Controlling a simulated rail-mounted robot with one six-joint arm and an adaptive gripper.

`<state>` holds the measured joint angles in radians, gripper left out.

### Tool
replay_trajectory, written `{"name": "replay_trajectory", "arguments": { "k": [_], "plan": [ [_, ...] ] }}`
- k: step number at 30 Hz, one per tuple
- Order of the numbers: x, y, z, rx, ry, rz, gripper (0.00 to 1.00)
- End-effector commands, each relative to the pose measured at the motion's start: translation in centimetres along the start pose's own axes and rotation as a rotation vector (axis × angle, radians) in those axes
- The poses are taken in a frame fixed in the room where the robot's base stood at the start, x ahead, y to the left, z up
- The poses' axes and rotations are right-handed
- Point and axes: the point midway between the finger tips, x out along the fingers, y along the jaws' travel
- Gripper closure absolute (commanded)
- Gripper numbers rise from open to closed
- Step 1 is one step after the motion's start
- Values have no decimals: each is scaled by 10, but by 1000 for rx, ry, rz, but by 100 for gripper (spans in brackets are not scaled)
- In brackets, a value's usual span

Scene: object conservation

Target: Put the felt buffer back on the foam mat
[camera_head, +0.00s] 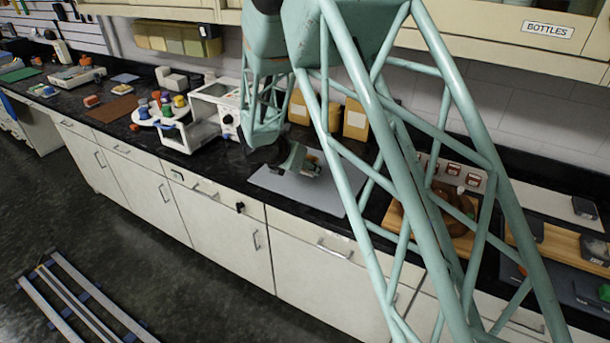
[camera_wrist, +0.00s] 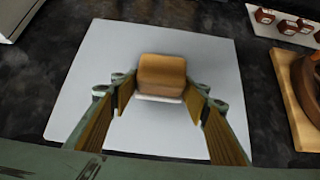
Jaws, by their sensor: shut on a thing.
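My gripper (camera_wrist: 160,105) is shut on a tan block with a pale underside, which looks like the felt buffer (camera_wrist: 162,73). The fingers stand on either side of it. In the head view my gripper (camera_head: 310,166) is over a flat pale grey mat (camera_head: 325,195) on the black counter. The mat also shows in the wrist view (camera_wrist: 85,70), beneath the block. Whether the block touches the mat is unclear. A flat brown mat (camera_head: 118,107) lies farther left on the counter. I cannot tell which mat is the foam one.
A white open-fronted instrument (camera_head: 203,122) and a round white carousel of colored bottles (camera_head: 160,112) stand left of the grey mat. Yellow bins (camera_head: 355,120) stand behind it. To the right are a wooden board (camera_wrist: 290,100) with a brown ring and several small red-brown jars (camera_wrist: 288,25).

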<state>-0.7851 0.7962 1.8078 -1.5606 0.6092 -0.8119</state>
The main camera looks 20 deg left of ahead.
Motion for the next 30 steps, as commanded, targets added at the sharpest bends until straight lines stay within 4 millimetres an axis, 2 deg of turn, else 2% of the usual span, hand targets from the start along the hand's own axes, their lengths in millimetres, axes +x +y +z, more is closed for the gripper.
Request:
{"name": "replay_trajectory", "arguments": {
  "k": [12,30],
  "plan": [
    [23,0,-24,-1,0,0,69],
    [28,0,-28,0,0,0,69]
  ]
}}
